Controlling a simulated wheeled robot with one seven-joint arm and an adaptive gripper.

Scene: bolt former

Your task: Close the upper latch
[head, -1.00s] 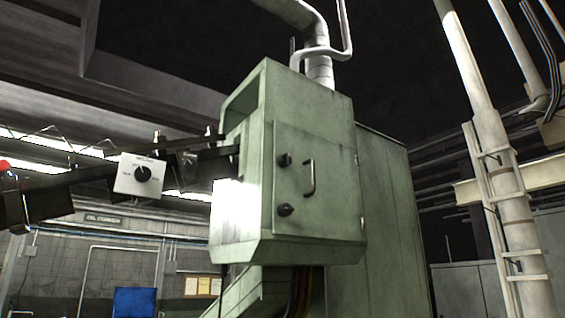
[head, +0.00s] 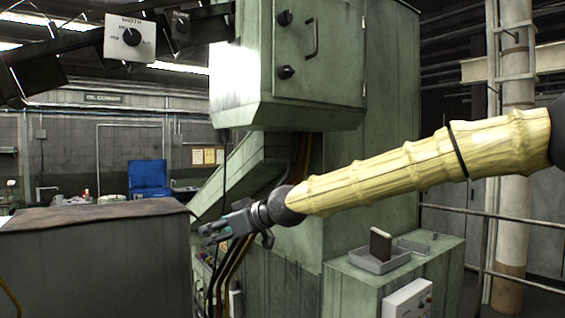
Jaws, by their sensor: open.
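The green machine's cabinet door (head: 320,50) is at the top centre of the head view and looks shut. The upper latch (head: 285,18) is a black knob near the door's left edge. A second black latch (head: 286,72) sits below it, and a black pull handle (head: 311,38) is to their right. My gripper (head: 208,234) is open and empty. It points left, well below the cabinet, in front of the machine's lower part and cables. My yellow-sleeved arm reaches in from the right. The exact turn of each latch is too small to tell.
A grey covered block (head: 95,265) stands at the lower left. A green box (head: 392,285) with a tray (head: 366,258) on top is at the lower right. Railings (head: 485,250) and a pillar (head: 515,150) stand at the right. A white dial box (head: 130,37) hangs at the upper left.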

